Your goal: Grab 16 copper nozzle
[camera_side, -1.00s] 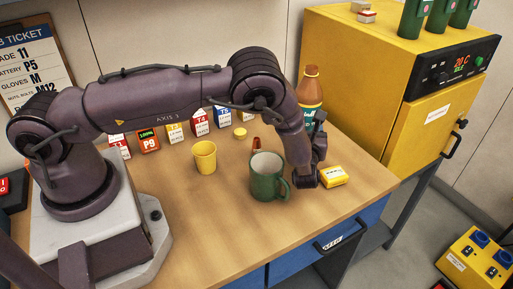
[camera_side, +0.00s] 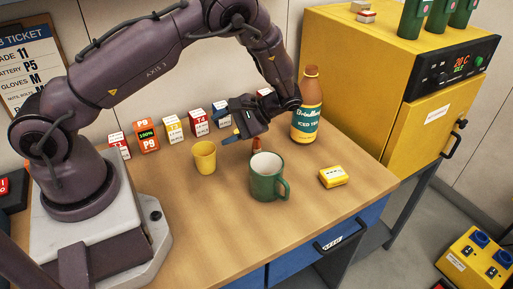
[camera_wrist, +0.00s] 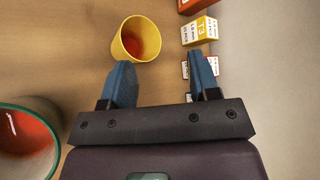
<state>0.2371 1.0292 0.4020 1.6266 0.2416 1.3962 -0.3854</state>
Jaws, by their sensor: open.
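A small copper-coloured piece (camera_side: 257,144), which looks like the nozzle, stands on the table just behind the green mug (camera_side: 266,180). My gripper (camera_side: 232,138) is above the table behind the mug, its blue fingers pointing left. It is open and empty. The copper piece is close below my wrist in the side view; I cannot tell the exact gap. In the wrist view my open fingers (camera_wrist: 160,64) point toward the yellow cup (camera_wrist: 128,50), with nothing between them. The copper piece does not show there. Any size marking on it is too small to read.
Several labelled boxes, such as the orange P9 box (camera_side: 146,136), stand along the wall. An iced tea bottle (camera_side: 307,110) stands right of my gripper. A yellow packet (camera_side: 333,177) lies right of the mug.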

